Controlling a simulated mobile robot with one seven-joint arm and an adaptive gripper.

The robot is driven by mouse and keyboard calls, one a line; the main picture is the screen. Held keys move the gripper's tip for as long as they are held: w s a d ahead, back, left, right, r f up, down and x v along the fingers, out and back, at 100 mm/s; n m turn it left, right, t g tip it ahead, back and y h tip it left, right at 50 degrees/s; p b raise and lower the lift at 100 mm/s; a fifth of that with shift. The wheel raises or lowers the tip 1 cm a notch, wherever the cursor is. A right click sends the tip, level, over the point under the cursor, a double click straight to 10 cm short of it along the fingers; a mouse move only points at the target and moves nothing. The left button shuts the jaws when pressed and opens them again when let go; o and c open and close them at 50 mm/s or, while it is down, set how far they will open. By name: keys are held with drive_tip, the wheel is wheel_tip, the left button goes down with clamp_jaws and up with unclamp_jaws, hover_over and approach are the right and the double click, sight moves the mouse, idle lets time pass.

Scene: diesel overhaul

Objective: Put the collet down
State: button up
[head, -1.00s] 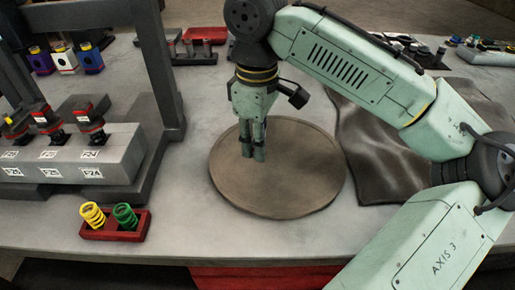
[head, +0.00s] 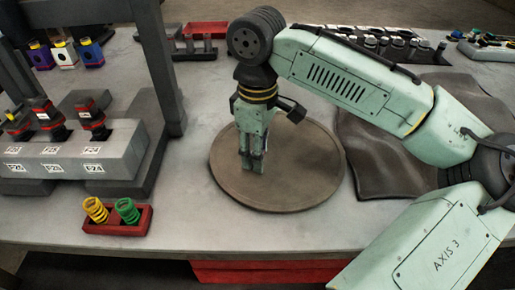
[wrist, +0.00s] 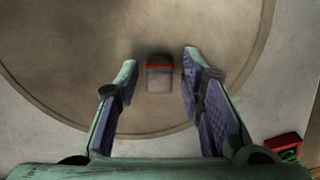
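The fingers mostly hide the piece in the head view. I cannot tell exactly how it meets the mat.
A red tray (head: 142,226) with a yellow spring (head: 96,210) and a green spring (head: 127,210) lies left of the mat. A grey block (head: 82,150) holding dark injector-like parts stands farther left by a dark frame (head: 160,70). A dark cloth (head: 385,160) lies right of the mat.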

idle(0.3)
wheel_tip(320, 180, up, 12)
drive_tip(key=shift+r+b, duration=0.15)
drive_tip(key=shift+b, duration=0.25)
idle(0.6)
